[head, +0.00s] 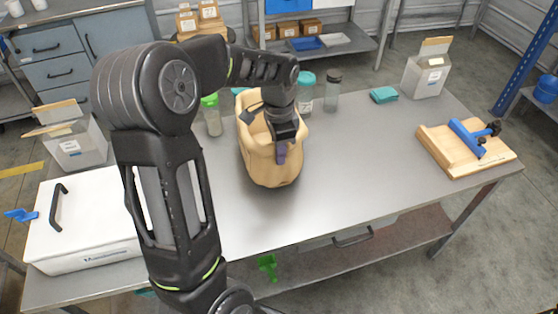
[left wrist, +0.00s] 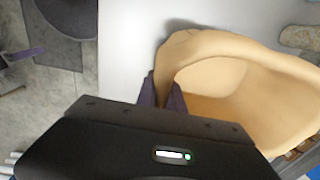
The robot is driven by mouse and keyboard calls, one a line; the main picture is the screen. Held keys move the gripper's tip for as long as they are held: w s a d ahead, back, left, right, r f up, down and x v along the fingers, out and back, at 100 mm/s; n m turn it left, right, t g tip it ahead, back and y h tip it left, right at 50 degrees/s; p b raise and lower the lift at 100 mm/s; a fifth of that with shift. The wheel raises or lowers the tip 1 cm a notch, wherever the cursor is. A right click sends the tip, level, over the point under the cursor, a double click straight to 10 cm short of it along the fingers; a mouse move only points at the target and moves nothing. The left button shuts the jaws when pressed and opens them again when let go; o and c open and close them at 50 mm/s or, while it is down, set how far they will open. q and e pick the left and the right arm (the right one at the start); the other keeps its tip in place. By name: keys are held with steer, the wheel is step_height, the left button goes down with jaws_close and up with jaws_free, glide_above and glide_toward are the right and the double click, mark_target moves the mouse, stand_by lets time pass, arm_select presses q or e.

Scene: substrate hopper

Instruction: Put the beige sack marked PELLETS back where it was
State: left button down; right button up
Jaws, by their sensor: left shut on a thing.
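The beige sack (head: 270,168) stands upright near the middle of the metal table (head: 360,170), its top open. Any marking on it is not visible from here. My left gripper (head: 281,150) is shut on the near rim of the sack. In the left wrist view the sack (left wrist: 225,48) fills the right side, its open mouth towards the camera, and the gripper's fingers (left wrist: 163,95) pinch its rim. Whether the sack's base touches the table is hard to tell. My right gripper is not in view.
A white lidded box (head: 85,225) is at the table's left. Jars (head: 332,92) and a green-capped bottle (head: 211,115) stand behind the sack. A teal cloth (head: 384,95), a white open carton (head: 425,75) and a wooden board with a blue clamp (head: 465,150) are right. The table's right-centre is clear.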

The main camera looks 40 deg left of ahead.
arm_select(q)
step_height(320, 180, down, 4)
steer(key=shift+r, duration=0.2)
steer(key=shift+f, duration=0.2)
steer(key=c, duration=1.5)
jaws_free()
steer(key=shift+o, duration=0.2)
steer(key=shift+r, duration=0.2)
step_height(320, 180, up, 12)
steer(key=shift+b, duration=0.65)
steer(key=shift+o, duration=0.5)
